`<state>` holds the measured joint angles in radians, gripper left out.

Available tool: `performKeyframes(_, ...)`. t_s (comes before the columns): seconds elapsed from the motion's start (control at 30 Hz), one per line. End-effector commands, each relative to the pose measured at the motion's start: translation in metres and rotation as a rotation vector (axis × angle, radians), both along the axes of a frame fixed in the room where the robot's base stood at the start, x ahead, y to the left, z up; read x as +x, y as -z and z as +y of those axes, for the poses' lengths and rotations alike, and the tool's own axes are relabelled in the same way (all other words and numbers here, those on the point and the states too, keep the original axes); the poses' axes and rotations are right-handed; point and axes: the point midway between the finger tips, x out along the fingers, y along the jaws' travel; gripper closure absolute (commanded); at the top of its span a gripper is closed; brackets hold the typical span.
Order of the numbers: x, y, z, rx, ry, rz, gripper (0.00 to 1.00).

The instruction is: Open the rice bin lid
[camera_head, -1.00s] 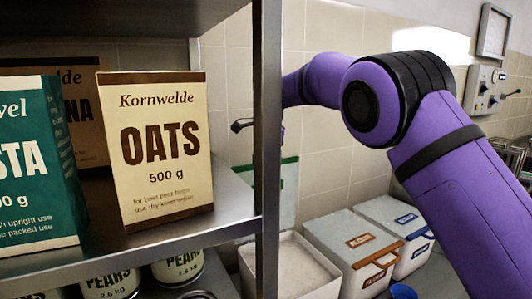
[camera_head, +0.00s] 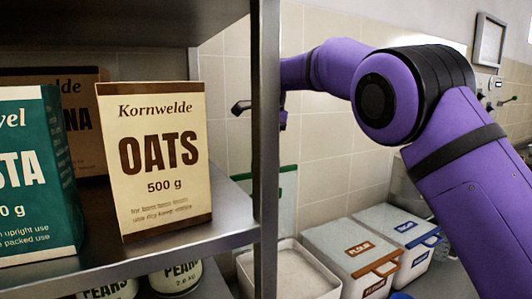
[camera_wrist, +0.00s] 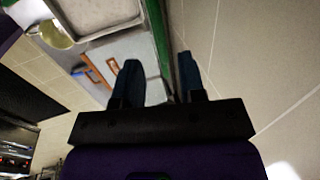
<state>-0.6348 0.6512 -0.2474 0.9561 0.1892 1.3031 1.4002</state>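An open bin (camera_head: 304,270) with pale contents stands behind the shelf post in the head view; its label is not visible. A green-edged lid (camera_head: 288,190) stands upright at its back, partly hidden by the post. The open bin also shows at the top of the wrist view (camera_wrist: 98,14), with the lid's green edge (camera_wrist: 158,35) seen nearly edge-on. My gripper (camera_head: 240,108) is above the lid in the head view, partly hidden by the post. In the wrist view my gripper's (camera_wrist: 158,80) dark fingers are apart, with the green edge showing beyond the gap; contact cannot be told.
Closed flour (camera_head: 352,246) and blue-labelled (camera_head: 404,230) bins stand right of the open bin. A metal shelf (camera_head: 150,255) with an oats box (camera_head: 155,160), a pasta box (camera_head: 35,180) and cans fills the left. Tiled wall (camera_head: 335,150) stands close behind.

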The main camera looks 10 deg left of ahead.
Motion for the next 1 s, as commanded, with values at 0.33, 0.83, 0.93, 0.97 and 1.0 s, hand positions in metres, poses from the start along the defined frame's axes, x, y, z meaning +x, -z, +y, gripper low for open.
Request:
performKeyframes(0.33,-0.006,-0.03,-0.004,0.0,0.001,0.0,0.63)
performKeyframes(0.83,-0.014,-0.048,-0.036,0.004,-0.025,-0.014,0.63)
performKeyframes(0.93,-0.026,-0.064,-0.072,0.003,-0.061,-0.03,0.63)
performKeyframes(0.97,-0.03,-0.069,-0.084,0.001,-0.073,-0.037,0.63)
performKeyframes(1.0,-0.038,-0.075,-0.1,-0.001,-0.094,-0.044,0.63)
